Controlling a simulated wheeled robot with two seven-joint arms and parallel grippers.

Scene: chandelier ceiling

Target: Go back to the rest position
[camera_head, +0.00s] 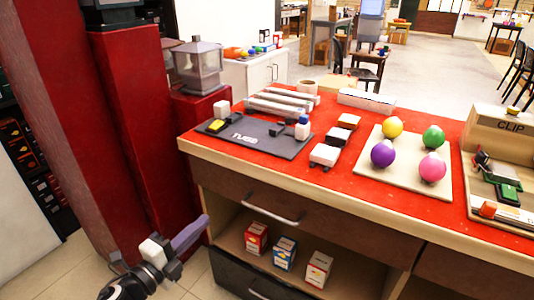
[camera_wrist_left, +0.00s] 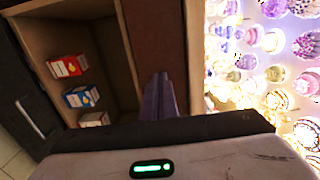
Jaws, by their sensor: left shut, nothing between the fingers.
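My left gripper (camera_head: 192,232) hangs low at the left of the counter, in front of the cabinet and below the red top. Its fingers are together and hold nothing. They also show in the left wrist view (camera_wrist_left: 158,95), pointing past the edge of the open shelf. My right gripper is in neither view.
The red-topped counter (camera_head: 345,185) carries a dark mat (camera_head: 262,142), a pale board (camera_head: 440,185) with several coloured balls, and a clip tray. Small boxes (camera_head: 284,252) stand on the open shelf (camera_head: 235,243) below. A red column (camera_head: 135,120) rises close left of my gripper.

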